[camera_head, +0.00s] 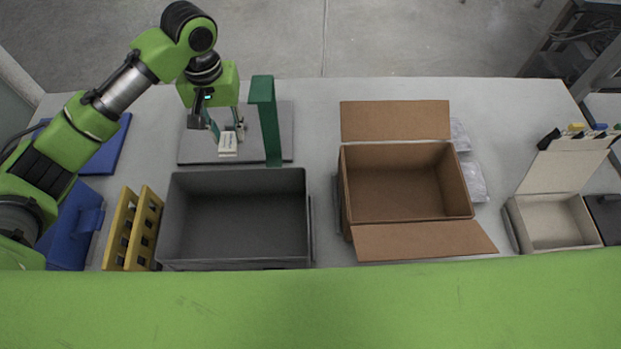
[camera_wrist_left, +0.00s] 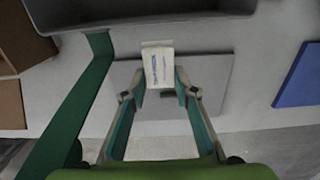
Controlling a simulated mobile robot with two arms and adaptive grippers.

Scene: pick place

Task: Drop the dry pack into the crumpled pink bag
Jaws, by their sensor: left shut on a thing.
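My left gripper (camera_head: 228,132) is shut on a small white pack (camera_head: 228,146) over a flat grey plate (camera_head: 200,150), left of a green upright post. In the left wrist view, the gripper (camera_wrist_left: 162,82) has the white pack (camera_wrist_left: 157,64) between its fingertips, with blue print on its face. The height of the pack above the plate is hard to tell. No crumpled pink bag shows in either view. My right gripper is not in view.
The green post (camera_head: 268,120) stands close to the gripper. An empty grey bin (camera_head: 235,263) is in front, and an open cardboard box (camera_head: 405,211) is right of it. Clear plastic packs (camera_head: 473,182), a small white box (camera_head: 550,246) and yellow holders (camera_head: 130,235) stand around.

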